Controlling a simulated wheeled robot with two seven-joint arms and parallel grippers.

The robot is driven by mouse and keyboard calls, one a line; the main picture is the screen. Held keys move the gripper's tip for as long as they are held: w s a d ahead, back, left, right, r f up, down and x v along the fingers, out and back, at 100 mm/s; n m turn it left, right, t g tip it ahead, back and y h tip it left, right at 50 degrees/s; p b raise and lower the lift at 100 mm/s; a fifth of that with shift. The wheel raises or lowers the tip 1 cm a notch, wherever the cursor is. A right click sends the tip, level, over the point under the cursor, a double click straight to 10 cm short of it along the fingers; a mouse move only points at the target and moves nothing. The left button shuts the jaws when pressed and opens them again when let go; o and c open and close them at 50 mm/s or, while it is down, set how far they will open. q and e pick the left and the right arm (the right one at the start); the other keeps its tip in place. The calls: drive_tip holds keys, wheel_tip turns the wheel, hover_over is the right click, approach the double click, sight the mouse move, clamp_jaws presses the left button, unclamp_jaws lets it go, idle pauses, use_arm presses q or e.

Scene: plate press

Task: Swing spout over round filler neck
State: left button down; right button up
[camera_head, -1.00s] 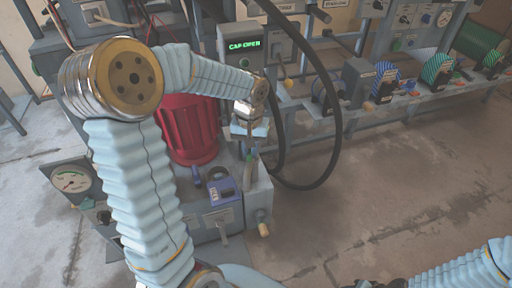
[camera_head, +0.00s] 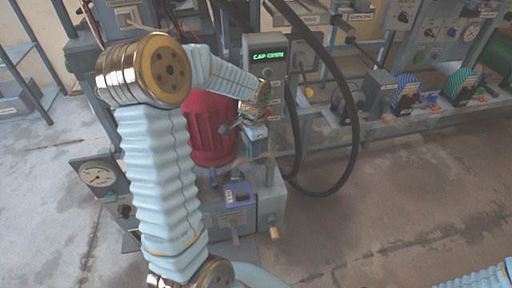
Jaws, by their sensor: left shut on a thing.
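My left gripper (camera_head: 256,143) is over the right part of the grey pump unit (camera_head: 270,205), in front of the red ribbed cylinder (camera_head: 207,130). It is shut on a small part that its own body mostly hides, apparently the spout. An upright grey post (camera_head: 269,172) stands on the unit just below the gripper. I cannot make out the round filler neck for certain. My right gripper is out of view.
A thick black hose (camera_head: 356,125) loops down right of the unit. A bench (camera_head: 420,115) with instruments runs along the back.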

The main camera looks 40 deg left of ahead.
use_arm(q)
drive_tip(key=shift+w+a+m+p, duration=0.35)
drive_tip(key=shift+a+m, duration=0.1)
drive_tip(key=shift+m, duration=0.55)
drive_tip(key=c, duration=1.1)
unclamp_jaws()
drive_tip(key=shift+r, duration=0.1)
wheel_tip(320, 180, up, 14)
drive_tip(key=shift+f+p, duration=0.15)
drive_tip(key=shift+p, duration=0.2)
